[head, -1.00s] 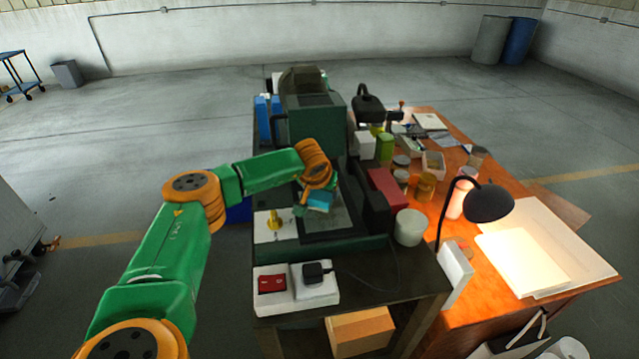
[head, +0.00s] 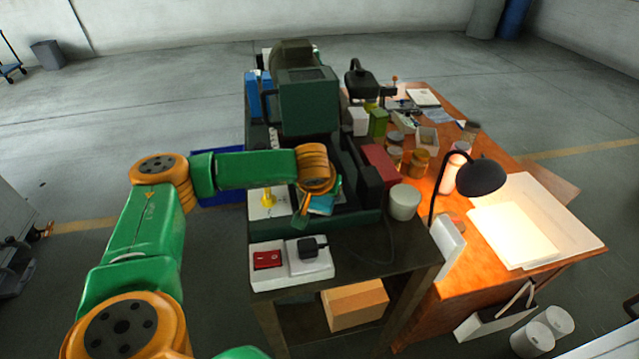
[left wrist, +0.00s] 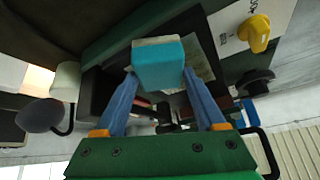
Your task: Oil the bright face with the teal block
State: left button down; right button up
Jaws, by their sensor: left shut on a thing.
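The teal block (head: 322,206) is in my left gripper (head: 321,196), over the front bed of the dark green machine (head: 308,105). In the left wrist view the blue fingers close on both sides of the teal block (left wrist: 158,68), which has a pale strip along its far edge. A paler, shiny plate (left wrist: 201,58) shows beyond the block, partly hidden by it and a finger; this looks like the bright face. I cannot tell whether the block touches it. My right gripper is not in view.
A yellow knob (head: 268,197) stands on a white panel left of the block. A switch box (head: 290,263) with a red switch and black plug sits in front. A white tub (head: 404,202) and lit desk lamp (head: 480,178) stand to the right, beside crowded jars.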

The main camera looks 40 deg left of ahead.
pick_arm(q)
jog(key=shift+s+d, duration=0.25)
jog(key=shift+s+a+f, duration=0.1)
jog(key=shift+s+a, duration=0.5)
jog(key=shift+s, duration=0.05)
jog(key=shift+w+a, duration=0.15)
jog(key=shift+a, duration=0.1)
jog(key=shift+w+a+b, duration=0.55)
jog(key=shift+w+a, duration=1.3)
jog(key=shift+a, duration=0.25)
jog(key=shift+w+a, duration=1.55)
jog(key=shift+a, duration=0.25)
jog(key=shift+w+a+b, duration=0.6)
jog(key=shift+w+a, duration=0.55)
jog(key=shift+a, duration=0.15)
